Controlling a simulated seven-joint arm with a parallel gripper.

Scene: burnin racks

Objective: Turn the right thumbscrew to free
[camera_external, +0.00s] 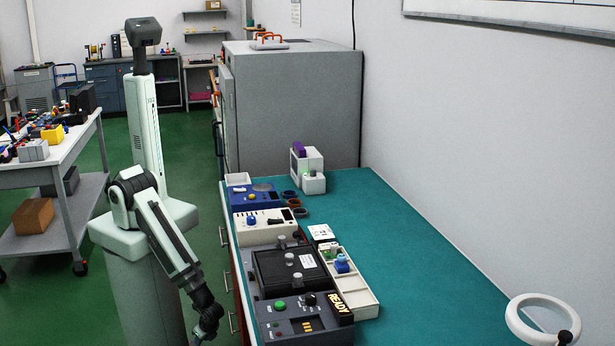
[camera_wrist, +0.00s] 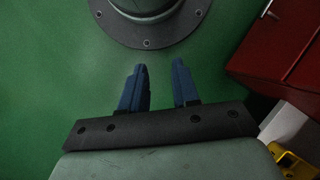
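A black unit (camera_external: 268,272) with a white label on its lid sits on the teal bench, behind a grey panel box. Small silver knobs, one on the lid (camera_external: 289,258) and one at its front edge (camera_external: 297,278), look like thumbscrews; I cannot tell which is the right one. My gripper (camera_external: 207,328) hangs low beside the bench's left side, away from the unit. In the wrist view the two blue fingers of my gripper (camera_wrist: 159,72) are apart with nothing between them, above the green floor. No thumbscrew shows in the wrist view.
The grey panel box (camera_external: 296,326) has a green button, a black knob and a "READY" sign. A cream tray (camera_external: 366,302), a white instrument (camera_external: 262,232) and a blue box (camera_external: 246,198) also stand on the bench (camera_external: 420,260). The bench's right side is mostly clear.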

